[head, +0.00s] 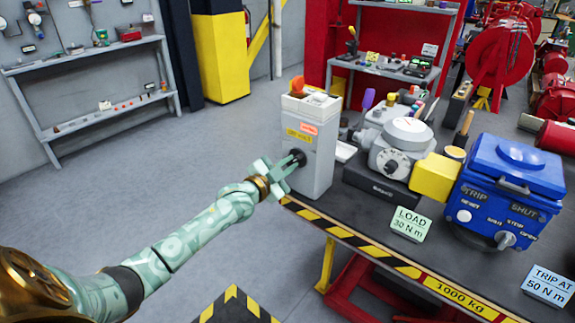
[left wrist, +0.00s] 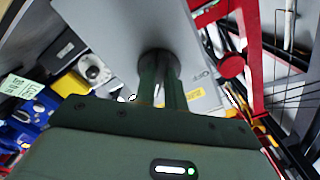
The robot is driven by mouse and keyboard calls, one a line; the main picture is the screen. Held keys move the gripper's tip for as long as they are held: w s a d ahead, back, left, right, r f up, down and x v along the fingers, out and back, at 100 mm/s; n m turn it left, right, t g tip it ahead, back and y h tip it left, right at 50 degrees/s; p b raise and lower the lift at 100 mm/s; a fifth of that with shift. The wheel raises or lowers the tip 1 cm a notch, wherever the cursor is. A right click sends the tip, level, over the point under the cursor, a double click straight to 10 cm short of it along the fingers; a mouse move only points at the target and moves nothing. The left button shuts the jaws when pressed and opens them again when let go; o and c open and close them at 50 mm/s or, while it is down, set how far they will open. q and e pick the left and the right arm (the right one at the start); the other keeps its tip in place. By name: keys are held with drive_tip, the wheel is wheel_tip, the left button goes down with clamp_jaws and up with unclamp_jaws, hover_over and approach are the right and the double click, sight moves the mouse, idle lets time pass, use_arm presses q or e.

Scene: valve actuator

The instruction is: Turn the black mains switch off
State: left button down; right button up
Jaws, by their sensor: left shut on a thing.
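The black mains switch (head: 298,157) is a round knob on the side of a grey upright box (head: 314,180) with a yellow label, at the left end of the bench. My left gripper (head: 290,164) is at that face, its fingers shut on the switch. In the left wrist view the fingers (left wrist: 162,85) reach the dark knob (left wrist: 158,60) on the grey panel (left wrist: 115,25); they hide part of it, so its setting cannot be read. My right gripper is in neither view.
Right of the box stand a grey device with a dial (head: 392,165), a yellow block (head: 435,177) and a blue actuator (head: 508,185). A LOAD 30 N m card (head: 410,224) stands near the striped bench edge (head: 375,262). The floor at left is clear.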

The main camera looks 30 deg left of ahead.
use_arm(q)
drive_tip(key=n+p, duration=0.3)
drive_tip(key=n, duration=0.1)
drive_tip(key=shift+d+r, duration=0.1)
drive_tip(key=n+p, duration=0.2)
drive_tip(key=n, duration=0.2)
drive_tip(key=shift+d+n, duration=0.1)
drive_tip(key=shift+n, duration=0.2)
drive_tip(key=n+p, duration=0.1)
drive_tip(key=n, duration=0.7)
drive_tip(key=shift+s+d+n, duration=0.1)
drive_tip(key=shift+d+n, duration=0.05)
drive_tip(key=shift+n, duration=0.55)
drive_tip(key=c, duration=1.5)
unclamp_jaws()
drive_tip(key=shift+o, duration=0.2)
